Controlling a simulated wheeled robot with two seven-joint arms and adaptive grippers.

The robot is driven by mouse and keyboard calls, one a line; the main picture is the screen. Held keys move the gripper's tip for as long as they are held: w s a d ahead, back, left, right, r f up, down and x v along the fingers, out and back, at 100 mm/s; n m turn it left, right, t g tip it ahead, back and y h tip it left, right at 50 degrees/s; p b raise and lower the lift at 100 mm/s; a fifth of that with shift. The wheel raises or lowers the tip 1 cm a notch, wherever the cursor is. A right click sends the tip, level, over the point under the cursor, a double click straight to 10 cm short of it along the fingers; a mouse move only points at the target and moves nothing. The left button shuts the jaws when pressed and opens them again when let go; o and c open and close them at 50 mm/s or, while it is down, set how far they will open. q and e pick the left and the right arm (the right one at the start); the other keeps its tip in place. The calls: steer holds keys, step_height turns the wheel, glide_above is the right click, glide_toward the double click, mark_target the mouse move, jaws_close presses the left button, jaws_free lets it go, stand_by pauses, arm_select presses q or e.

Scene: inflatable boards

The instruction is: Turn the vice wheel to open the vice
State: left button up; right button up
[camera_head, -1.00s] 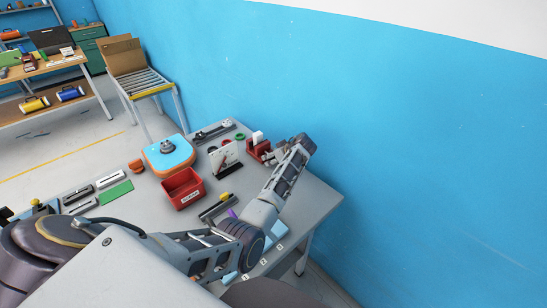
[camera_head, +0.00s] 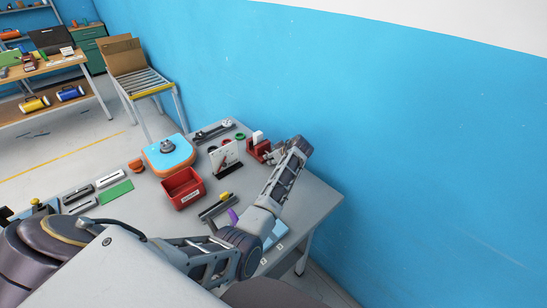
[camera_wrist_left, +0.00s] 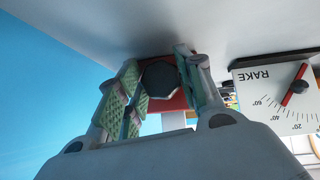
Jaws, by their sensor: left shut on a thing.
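The red vice (camera_head: 254,150) stands near the back right of the grey table, with a white block (camera_head: 257,136) at its top. My left gripper (camera_head: 270,156) is at the vice's near right side, partly hidden by my own arm. In the left wrist view, a dark, many-sided vice wheel (camera_wrist_left: 160,79) lies between the green-padded fingers of the left gripper (camera_wrist_left: 158,88), and they are shut on it. Part of the red vice body (camera_wrist_left: 172,104) shows behind the wheel. The vice jaws' gap cannot be made out. My right gripper is not in view.
A white "RAKE" dial board (camera_head: 222,157) stands left of the vice; its scale also shows in the wrist view (camera_wrist_left: 275,100). A red bin (camera_head: 183,188) and a blue-orange board (camera_head: 168,155) sit further left. The blue wall (camera_head: 400,150) is close behind the table.

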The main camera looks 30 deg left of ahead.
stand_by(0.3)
arm_select(q)
steer(key=o, duration=1)
steer(key=shift+v, duration=3.75)
